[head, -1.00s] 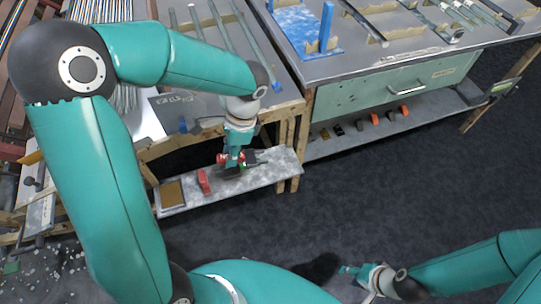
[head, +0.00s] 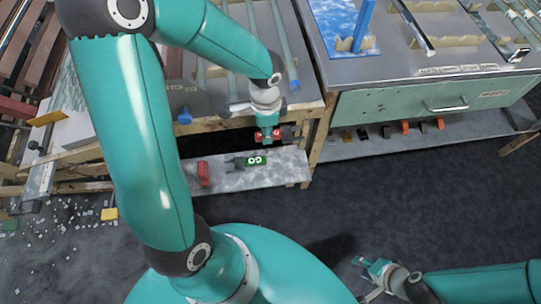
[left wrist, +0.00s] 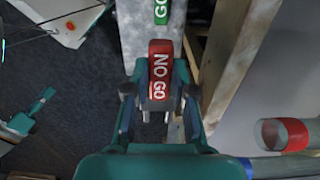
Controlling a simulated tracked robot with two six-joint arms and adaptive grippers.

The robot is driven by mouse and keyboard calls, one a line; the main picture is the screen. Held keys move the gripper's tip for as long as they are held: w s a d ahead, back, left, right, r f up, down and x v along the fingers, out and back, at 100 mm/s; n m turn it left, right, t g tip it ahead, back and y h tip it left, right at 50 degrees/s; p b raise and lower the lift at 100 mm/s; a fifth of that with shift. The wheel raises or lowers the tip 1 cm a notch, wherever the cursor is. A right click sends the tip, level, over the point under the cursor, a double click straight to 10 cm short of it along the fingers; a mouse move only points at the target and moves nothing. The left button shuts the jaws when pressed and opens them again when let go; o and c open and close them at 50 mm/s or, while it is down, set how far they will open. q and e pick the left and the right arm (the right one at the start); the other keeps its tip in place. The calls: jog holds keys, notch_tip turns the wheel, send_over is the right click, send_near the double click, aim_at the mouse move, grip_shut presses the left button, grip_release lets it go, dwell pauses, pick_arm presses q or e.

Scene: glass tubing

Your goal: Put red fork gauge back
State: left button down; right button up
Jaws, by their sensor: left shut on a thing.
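My left gripper (head: 268,136) is shut on the red fork gauge (left wrist: 160,72), whose face reads "NO GO" in the left wrist view. The gauge sits between the two fingertips, clear of the shelf, near the front edge of the left table. A green "GO" fork gauge (head: 255,161) lies on the low grey shelf (head: 283,176) with its dark fork pointing left. It also shows in the left wrist view (left wrist: 161,11), beyond the red gauge. My right gripper (head: 373,270) is low over the dark floor, looks open and holds nothing visible.
A red block (head: 204,174) stands on the shelf left of the green gauge. Glass tubes (head: 283,45) lie on the left table above. A wooden table leg (head: 319,143) rises beside the shelf's right end. A drawer bench (head: 435,103) stands right. The dark floor in front is open.

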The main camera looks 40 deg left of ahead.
pick_arm(q)
jog(key=b, duration=0.2)
send_over(266, 159)
notch_tip(266, 159, down, 8)
jog(key=shift+f, duration=0.1)
notch_tip(266, 159, down, 4)
jog(key=shift+f+b, duration=0.15)
jog(key=shift+b, duration=0.8)
jog(key=c, duration=1)
grip_release()
